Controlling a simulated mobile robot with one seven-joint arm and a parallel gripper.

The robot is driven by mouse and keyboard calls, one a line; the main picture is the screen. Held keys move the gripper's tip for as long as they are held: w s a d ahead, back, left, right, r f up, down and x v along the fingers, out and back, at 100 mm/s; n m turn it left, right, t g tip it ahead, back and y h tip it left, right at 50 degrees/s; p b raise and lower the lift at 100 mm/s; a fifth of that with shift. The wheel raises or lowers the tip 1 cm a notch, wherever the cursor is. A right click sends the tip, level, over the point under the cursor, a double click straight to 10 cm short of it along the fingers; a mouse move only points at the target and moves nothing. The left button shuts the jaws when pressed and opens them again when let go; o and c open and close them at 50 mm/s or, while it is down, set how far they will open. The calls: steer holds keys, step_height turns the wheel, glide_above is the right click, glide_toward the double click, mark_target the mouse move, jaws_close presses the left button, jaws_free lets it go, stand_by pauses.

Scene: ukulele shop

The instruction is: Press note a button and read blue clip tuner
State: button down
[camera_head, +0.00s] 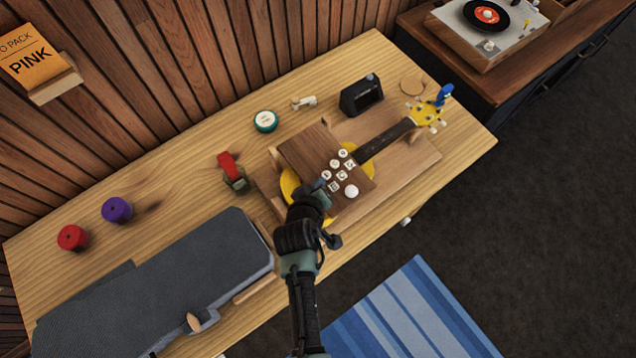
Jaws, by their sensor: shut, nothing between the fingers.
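A brown wooden panel (308,150) with several white round buttons (342,165) sits over the body of a yellow ukulele (291,186) on a wooden stand. The letters on the buttons are too small to read for sure. The blue clip tuner (443,95) is clipped on the yellow headstock (421,113) at the far right end; its display cannot be read from here. My arm hides part of the ukulele's body.
Purple (117,209) and red (72,238) round items stand left. A dark grey case (160,290) fills the table's front left.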

steer(key=shift+f, duration=0.35)
steer(key=shift+r, duration=0.1)
stand_by(0.4)
steer(key=shift+r+p, duration=0.65)
steer(key=shift+r, duration=0.25)
steer(key=shift+r, duration=0.1)
step_height(320, 180, up, 5)
steer(key=p, duration=0.4)
steer(key=shift+p, duration=0.3)
